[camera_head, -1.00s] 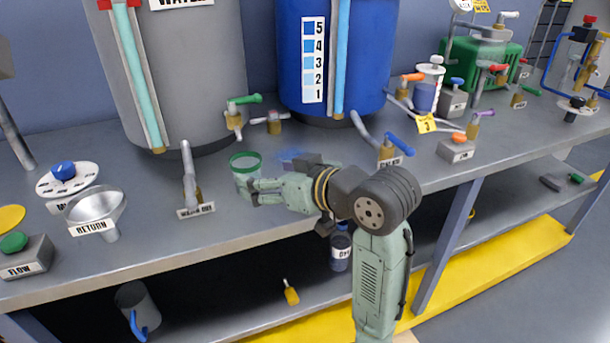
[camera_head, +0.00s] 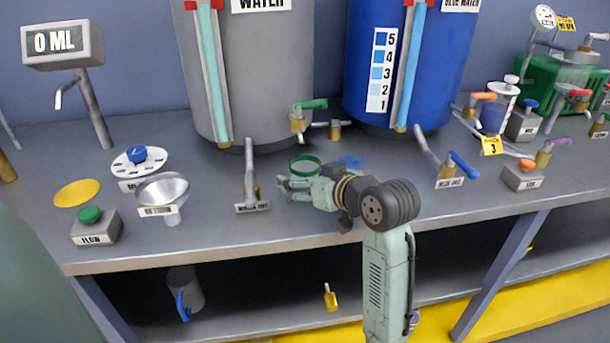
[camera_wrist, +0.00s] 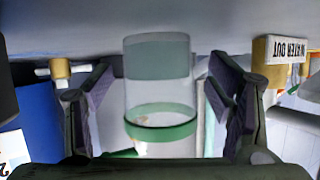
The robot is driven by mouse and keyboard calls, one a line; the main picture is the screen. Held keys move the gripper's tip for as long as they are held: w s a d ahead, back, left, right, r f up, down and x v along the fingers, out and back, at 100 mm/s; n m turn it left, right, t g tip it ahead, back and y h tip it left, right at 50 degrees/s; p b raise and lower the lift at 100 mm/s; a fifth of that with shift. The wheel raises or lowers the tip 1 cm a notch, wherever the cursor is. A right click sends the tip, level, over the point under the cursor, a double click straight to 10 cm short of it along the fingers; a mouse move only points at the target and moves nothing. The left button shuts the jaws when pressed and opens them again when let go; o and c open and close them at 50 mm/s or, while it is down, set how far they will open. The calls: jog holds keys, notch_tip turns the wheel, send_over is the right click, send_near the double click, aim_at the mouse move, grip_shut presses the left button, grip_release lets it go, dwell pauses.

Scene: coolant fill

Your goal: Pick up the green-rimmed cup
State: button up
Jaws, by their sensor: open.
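The green-rimmed cup (camera_head: 304,173) stands on the grey bench, just right of the water-out tap (camera_head: 250,185). In the head view its green rim shows, while my gripper (camera_head: 284,186) hides most of its body. In the wrist view, which is upside down, the clear cup (camera_wrist: 160,113) lies in the middle, its green rim low in the picture. My gripper (camera_wrist: 162,88) is open, with one finger on each side of the cup. Gaps show between the cup and both fingers. I cannot tell how deep the cup is between them.
The grey water tank (camera_head: 240,80) and blue tank (camera_head: 385,70) stand behind the cup. The blue-handled tap (camera_head: 450,170) is to the right. A return funnel (camera_head: 162,188) and green flow button (camera_head: 89,215) stand to the left. The bench front edge (camera_head: 200,257) runs below.

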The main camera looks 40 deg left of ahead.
aim_at(306, 165)
jog(key=shift+c, duration=0.4)
jog(key=c, duration=1.4)
jog(key=shift+r, duration=0.1)
notch_tip(306, 165, up, 10)
jog(key=shift+f, duration=0.1)
